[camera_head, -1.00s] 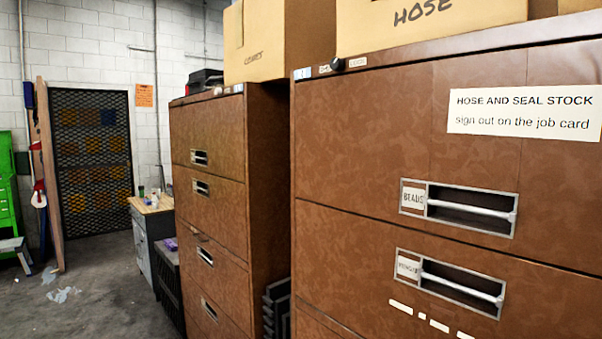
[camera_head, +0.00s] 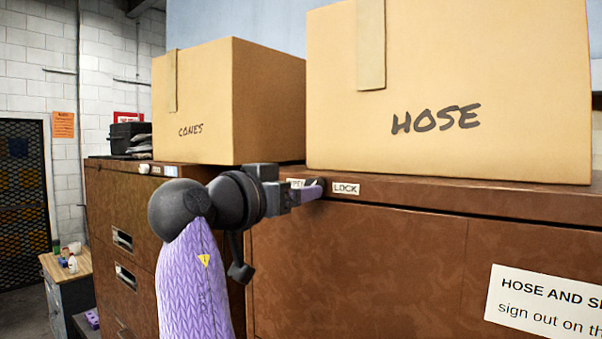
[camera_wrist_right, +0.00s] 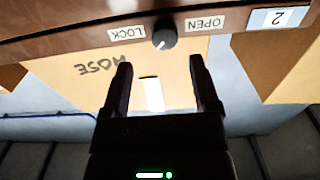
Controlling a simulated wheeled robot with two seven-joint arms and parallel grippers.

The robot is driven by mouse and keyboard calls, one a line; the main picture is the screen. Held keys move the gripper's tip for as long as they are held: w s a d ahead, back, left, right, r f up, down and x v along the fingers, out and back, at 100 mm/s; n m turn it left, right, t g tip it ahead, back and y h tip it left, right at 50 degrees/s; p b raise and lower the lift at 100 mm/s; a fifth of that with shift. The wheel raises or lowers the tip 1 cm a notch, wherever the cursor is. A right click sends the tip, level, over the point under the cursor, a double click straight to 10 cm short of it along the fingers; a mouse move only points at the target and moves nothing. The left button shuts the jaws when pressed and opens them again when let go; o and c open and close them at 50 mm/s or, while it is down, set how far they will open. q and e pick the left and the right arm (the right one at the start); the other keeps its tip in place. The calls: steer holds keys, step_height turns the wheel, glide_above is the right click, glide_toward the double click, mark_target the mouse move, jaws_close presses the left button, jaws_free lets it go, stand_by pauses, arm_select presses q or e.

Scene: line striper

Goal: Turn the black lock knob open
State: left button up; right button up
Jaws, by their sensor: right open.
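The black lock knob (camera_wrist_right: 165,38) sits on the top rail of the near brown cabinet (camera_head: 360,245), between the OPEN label (camera_wrist_right: 205,23) and the LOCK label (camera_wrist_right: 127,33). The wrist view shows this upside down. A pale mark shows on the knob; its exact direction is hard to read. My right gripper (camera_head: 309,190) is at the cabinet front by the knob. In the wrist view its open fingers (camera_wrist_right: 160,64) stand either side of the knob's line, with the knob beyond the tips, apparently untouched. In the head view the gripper largely hides the knob and part of OPEN.
A HOSE box (camera_head: 450,90) and a CONES box (camera_head: 225,100) stand on the cabinet tops. A second brown cabinet (camera_head: 105,200) stands to the left, with a small workbench (camera_head: 66,265) beyond. The space in front of the near cabinet looks clear.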

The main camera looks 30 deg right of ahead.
mark_target(311, 181)
steer(key=p+x, duration=0.1)
steer(key=x, duration=0.3)
steer(key=shift+w+d+f, duration=0.1)
steer(key=shift+w+d, duration=0.15)
steer(key=shift+w, duration=0.1)
steer(key=shift+w, duration=0.1)
steer(key=c, duration=0.4)
jaws_close()
